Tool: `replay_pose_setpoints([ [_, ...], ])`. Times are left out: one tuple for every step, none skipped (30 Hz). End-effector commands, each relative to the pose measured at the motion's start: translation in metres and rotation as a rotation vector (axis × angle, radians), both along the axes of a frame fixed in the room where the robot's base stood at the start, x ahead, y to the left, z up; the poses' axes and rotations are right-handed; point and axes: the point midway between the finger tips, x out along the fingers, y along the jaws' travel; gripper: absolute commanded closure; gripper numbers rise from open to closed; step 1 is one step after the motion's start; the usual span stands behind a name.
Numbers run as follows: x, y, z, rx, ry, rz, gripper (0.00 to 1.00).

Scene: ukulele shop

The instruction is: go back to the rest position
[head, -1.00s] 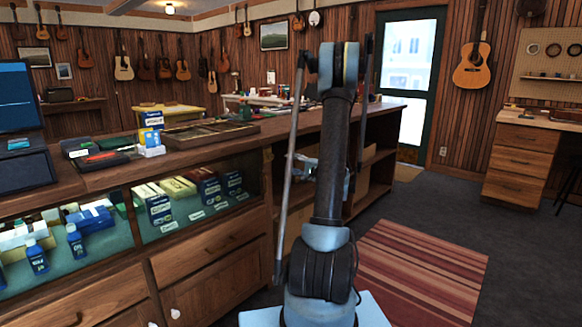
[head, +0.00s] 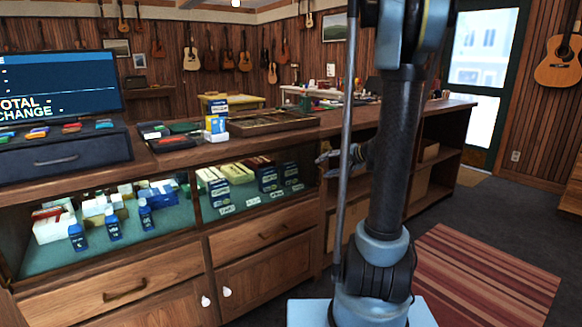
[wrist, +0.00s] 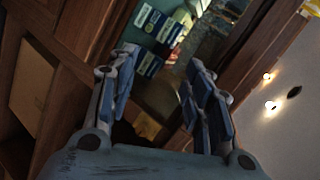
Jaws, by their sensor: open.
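My gripper (wrist: 160,100) is open and empty in the wrist view, its two blue-grey fingers spread apart. In the head view it shows only in part (head: 335,156), beside my upright arm, in front of the counter's open shelves. The arm hides much of it there. In the wrist view, the display case with blue-and-white boxes (wrist: 150,40) lies beyond the fingers, tilted in the picture. Nothing is between the fingertips that I can make out as held.
The wooden counter (head: 370,117) runs across the view, with a register (head: 62,150), small boxes (head: 215,127) and a wooden tray (head: 265,122) on top. A striped rug (head: 480,275) lies on open floor at the right. A glass door (head: 482,80) stands behind.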

Motion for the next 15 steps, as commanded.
replay_pose_setpoints([
  [-0.013, 0.006, 0.0, -0.031, 0.011, 0.016, 0.54],
  [-0.02, 0.008, -0.001, -0.051, 0.019, 0.026, 0.54],
  [-0.03, 0.011, -0.003, -0.077, 0.029, 0.039, 0.54],
  [-0.037, 0.013, -0.004, -0.098, 0.036, 0.049, 0.54],
  [-0.044, 0.015, -0.005, -0.118, 0.045, 0.058, 0.54],
  [-0.054, 0.017, -0.007, -0.145, 0.054, 0.071, 0.54],
  [-0.061, 0.019, -0.008, -0.164, 0.062, 0.081, 0.54],
  [-0.069, 0.021, -0.009, -0.185, 0.07, 0.09, 0.54],
  [-0.079, 0.022, -0.011, -0.212, 0.078, 0.102, 0.54],
  [-0.087, 0.022, -0.013, -0.233, 0.086, 0.111, 0.54],
  [-0.094, 0.023, -0.014, -0.253, 0.093, 0.119, 0.54],
  [-0.105, 0.024, -0.017, -0.279, 0.102, 0.132, 0.54],
  [-0.112, 0.025, -0.019, -0.3, 0.11, 0.141, 0.54],
  [-0.12, 0.025, -0.02, -0.321, 0.117, 0.151, 0.54],
  [-0.13, 0.025, -0.023, -0.347, 0.127, 0.162, 0.54],
])
